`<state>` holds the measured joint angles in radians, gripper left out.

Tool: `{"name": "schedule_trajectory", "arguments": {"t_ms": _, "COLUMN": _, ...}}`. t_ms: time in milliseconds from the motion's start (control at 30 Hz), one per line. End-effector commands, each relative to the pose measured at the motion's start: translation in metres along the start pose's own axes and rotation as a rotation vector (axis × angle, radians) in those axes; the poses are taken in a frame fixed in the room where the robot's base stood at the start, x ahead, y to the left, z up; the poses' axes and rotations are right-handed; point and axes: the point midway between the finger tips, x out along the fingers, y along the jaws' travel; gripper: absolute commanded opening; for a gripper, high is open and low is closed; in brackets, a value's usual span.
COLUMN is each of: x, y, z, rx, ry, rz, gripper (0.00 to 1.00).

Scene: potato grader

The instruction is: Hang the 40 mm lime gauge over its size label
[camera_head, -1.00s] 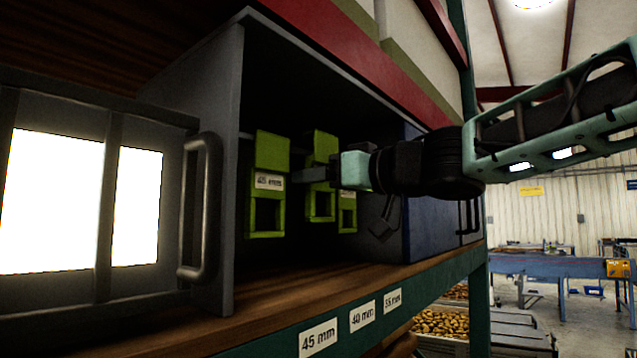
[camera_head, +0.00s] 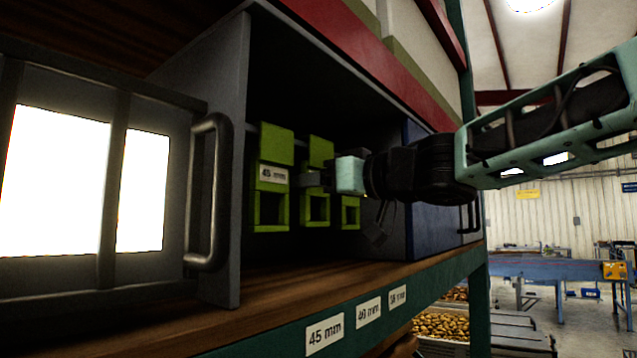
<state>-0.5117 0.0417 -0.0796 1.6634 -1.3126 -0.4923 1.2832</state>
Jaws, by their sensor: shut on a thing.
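Three lime gauges hang in a row inside the open dark cabinet. The left gauge (camera_head: 274,147) has a "45 mm" tag and a square opening. The middle gauge (camera_head: 320,152) has its tag hidden behind my gripper. The right gauge (camera_head: 350,218) is mostly covered by my gripper. My gripper (camera_head: 312,180) comes in from the right and is shut on the middle gauge, which stands about level with its neighbours. Whether it rests on a hook is hidden. On the green shelf edge are the labels "45 mm" (camera_head: 325,333), "40 mm" (camera_head: 368,312) and a third, likely "35 mm" (camera_head: 398,296).
An open cabinet door (camera_head: 180,170) with a bar handle (camera_head: 208,190) stands at the left. A blue panel (camera_head: 425,230) closes the right side. The wooden shelf (camera_head: 270,290) below the gauges is clear. Potato crates (camera_head: 440,328) lie below right.

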Motion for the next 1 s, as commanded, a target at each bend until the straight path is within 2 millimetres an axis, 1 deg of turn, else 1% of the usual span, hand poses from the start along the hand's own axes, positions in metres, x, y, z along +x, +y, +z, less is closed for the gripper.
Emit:
{"name": "schedule_trajectory", "arguments": {"t_ms": 233, "x": 0.0, "y": 0.0, "z": 0.0, "rx": 0.0, "ry": 0.0, "rz": 0.0, "gripper": 0.38}}
{"name": "schedule_trajectory", "arguments": {"t_ms": 267, "x": 0.0, "y": 0.0, "z": 0.0, "rx": 0.0, "ry": 0.0, "rz": 0.0, "gripper": 0.66}}
{"name": "schedule_trajectory", "arguments": {"t_ms": 300, "x": 0.0, "y": 0.0, "z": 0.0, "rx": 0.0, "ry": 0.0, "rz": 0.0, "gripper": 0.77}}
{"name": "schedule_trajectory", "arguments": {"t_ms": 333, "x": 0.0, "y": 0.0, "z": 0.0, "rx": 0.0, "ry": 0.0, "rz": 0.0, "gripper": 0.83}}
{"name": "schedule_trajectory", "arguments": {"t_ms": 600, "x": 0.0, "y": 0.0, "z": 0.0, "rx": 0.0, "ry": 0.0, "rz": 0.0, "gripper": 0.83}}
{"name": "schedule_trajectory", "arguments": {"t_ms": 733, "x": -0.008, "y": 0.001, "z": 0.001, "rx": 0.0, "ry": 0.001, "rz": 0.001, "gripper": 0.83}}
{"name": "schedule_trajectory", "arguments": {"t_ms": 867, "x": -0.029, "y": 0.0, "z": 0.001, "rx": -0.001, "ry": 0.002, "rz": 0.002, "gripper": 0.83}}
{"name": "schedule_trajectory", "arguments": {"t_ms": 1000, "x": -0.061, "y": 0.0, "z": 0.001, "rx": -0.001, "ry": 0.003, "rz": 0.003, "gripper": 0.83}}
